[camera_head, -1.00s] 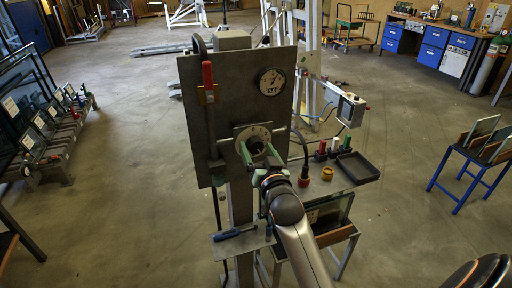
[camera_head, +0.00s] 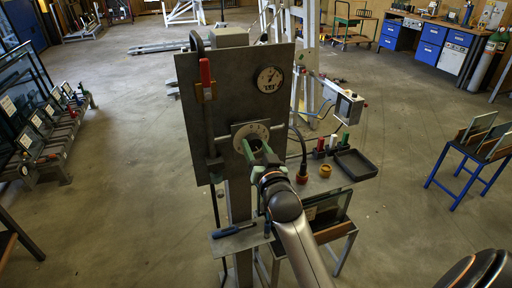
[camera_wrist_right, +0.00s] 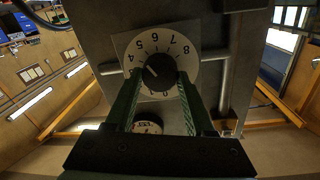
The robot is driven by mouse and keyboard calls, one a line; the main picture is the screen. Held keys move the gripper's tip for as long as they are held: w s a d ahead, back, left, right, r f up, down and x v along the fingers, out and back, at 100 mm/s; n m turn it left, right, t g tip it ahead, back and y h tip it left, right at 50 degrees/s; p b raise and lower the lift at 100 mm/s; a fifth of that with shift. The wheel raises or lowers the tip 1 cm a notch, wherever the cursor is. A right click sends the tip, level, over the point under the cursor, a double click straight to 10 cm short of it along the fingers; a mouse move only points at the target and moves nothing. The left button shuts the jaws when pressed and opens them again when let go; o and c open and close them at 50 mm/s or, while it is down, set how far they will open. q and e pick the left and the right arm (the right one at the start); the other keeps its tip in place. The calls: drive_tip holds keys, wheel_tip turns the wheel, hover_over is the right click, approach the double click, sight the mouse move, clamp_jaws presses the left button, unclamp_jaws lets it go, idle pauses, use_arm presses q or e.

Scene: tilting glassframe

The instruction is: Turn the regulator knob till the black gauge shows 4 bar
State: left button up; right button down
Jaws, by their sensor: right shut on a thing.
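The regulator knob (camera_wrist_right: 161,67) is black and sits in the middle of a white numbered dial (camera_wrist_right: 183,46). The dial (camera_head: 240,131) also shows on the grey upright panel in the head view. My right gripper (camera_head: 257,147) is shut on the knob, with its green fingers on either side in the right wrist view (camera_wrist_right: 160,78). A pale mark shows on the knob's left side. My left gripper is out of view.
A red-handled lever (camera_head: 206,75) and a vertical pipe run along the panel's left. A small shelf to the right carries coloured bottles (camera_head: 333,142), a yellow-brown piece (camera_head: 325,170) and a black tray (camera_head: 356,164). A blue-handled tool (camera_head: 234,230) lies below.

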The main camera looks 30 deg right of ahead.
drive_tip(key=shift+r+n, duration=0.1)
drive_tip(key=shift+n, duration=0.2)
drive_tip(key=shift+n+p, duration=0.7)
drive_tip(key=shift+n, duration=0.2)
drive_tip(key=shift+n+p, duration=0.6)
drive_tip(key=shift+n, duration=1.1)
drive_tip(key=shift+c, duration=1.3)
unclamp_jaws()
drive_tip(key=shift+f, duration=0.2)
